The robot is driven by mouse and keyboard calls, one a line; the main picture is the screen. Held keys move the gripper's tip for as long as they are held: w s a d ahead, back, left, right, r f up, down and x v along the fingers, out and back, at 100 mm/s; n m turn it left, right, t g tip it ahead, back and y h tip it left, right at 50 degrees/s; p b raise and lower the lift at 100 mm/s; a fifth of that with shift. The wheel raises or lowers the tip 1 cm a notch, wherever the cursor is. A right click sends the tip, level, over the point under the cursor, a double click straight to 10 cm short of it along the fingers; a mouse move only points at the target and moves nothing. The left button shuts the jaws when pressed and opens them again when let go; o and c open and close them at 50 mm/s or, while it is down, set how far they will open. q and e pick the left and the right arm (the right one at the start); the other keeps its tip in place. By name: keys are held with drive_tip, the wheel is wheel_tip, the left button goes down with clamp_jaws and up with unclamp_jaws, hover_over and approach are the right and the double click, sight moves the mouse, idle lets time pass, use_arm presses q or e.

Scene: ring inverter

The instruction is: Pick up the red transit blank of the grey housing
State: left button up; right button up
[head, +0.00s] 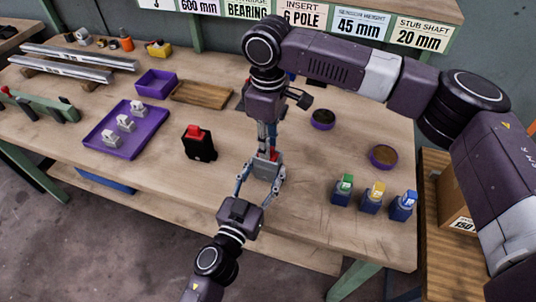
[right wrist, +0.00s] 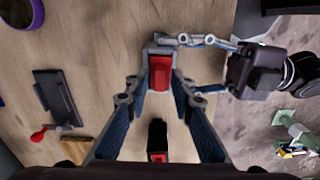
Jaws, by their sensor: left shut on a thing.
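The grey housing (head: 265,172) stands on the bench in the middle of the head view, with the red transit blank (head: 273,155) at its top. In the right wrist view the red blank (right wrist: 159,72) shows clearly against the housing (right wrist: 160,48). My left gripper (head: 262,182) is shut on the housing from the front side, a finger at each side. My right gripper (right wrist: 155,88) is open and points down over the housing. The red blank shows between its spread fingers; I see no contact. In the head view my right gripper partly hides the blank.
A black block with a red top (head: 198,143) stands left of the housing. A purple tray (head: 125,130) with several light parts lies further left. Blue blocks with green (head: 343,190), yellow (head: 372,196) and blue tops (head: 404,205) stand at right. A round dish (head: 383,157) lies behind them.

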clamp_jaws()
use_arm(q)
drive_tip(key=o, duration=1.5)
use_arm(e)
wheel_tip(320, 180, up, 10)
use_arm(q)
drive_tip(key=shift+s, duration=0.1)
drive_tip(key=v, duration=1.1)
drive_tip(key=shift+s+a, duration=0.1)
drive_tip(key=shift+s, duration=0.3)
